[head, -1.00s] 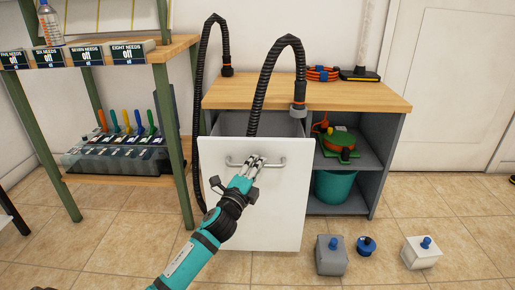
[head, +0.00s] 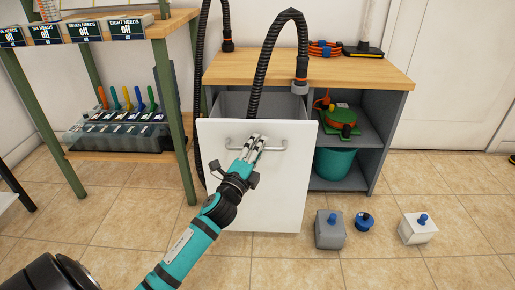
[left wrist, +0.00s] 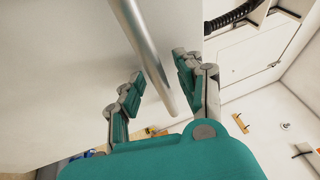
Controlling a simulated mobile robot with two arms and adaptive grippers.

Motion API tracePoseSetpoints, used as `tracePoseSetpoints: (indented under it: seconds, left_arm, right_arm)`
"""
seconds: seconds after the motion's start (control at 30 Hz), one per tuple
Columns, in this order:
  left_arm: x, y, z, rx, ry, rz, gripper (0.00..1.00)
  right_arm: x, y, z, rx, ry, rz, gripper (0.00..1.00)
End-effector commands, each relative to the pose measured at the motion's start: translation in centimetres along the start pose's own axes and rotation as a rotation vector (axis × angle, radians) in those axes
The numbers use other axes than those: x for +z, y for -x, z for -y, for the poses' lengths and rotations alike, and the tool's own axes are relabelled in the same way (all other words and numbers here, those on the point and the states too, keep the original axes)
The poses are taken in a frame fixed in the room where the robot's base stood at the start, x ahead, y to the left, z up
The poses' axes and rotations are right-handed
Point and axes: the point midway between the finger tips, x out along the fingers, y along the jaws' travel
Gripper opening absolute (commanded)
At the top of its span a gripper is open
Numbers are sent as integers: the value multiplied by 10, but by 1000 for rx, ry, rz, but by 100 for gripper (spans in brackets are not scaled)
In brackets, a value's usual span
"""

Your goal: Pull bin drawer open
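The white bin drawer (head: 222,190) stands out from the cabinet under the wooden counter. Its grey inside (head: 236,104) shows behind the front panel. A metal bar handle (head: 275,149) crosses the panel's upper part. My left gripper (head: 257,142) is at the middle of this handle. In the left wrist view the handle bar (left wrist: 140,40) runs between the two fingers of my left gripper (left wrist: 158,84). The fingers are apart, with gaps beside the bar. My right gripper is in neither view.
A black hose (head: 263,68) rises from behind the drawer front and arches over. A teal bucket (head: 334,163) is on the shelf to the right. Grey (head: 329,230), blue (head: 364,221) and white (head: 418,228) items stand on the floor at right. A green-legged rack (head: 172,115) is at left.

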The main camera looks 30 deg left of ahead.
Motion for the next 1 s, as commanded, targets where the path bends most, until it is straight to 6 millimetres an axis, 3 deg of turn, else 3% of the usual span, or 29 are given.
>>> tracePoseSetpoints:
  seconds: [0.27, 0.7, 1.0]
  left_arm:
    - [0, 8, 0, 0, 1, -1, 36]
    - [0, 94, -1, 3, 3, 1, 36]
    - [0, 120, 0, 0, 1, 0, 36]
  right_arm:
    - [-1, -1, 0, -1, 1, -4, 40]
    - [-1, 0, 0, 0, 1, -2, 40]
    - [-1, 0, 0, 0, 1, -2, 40]
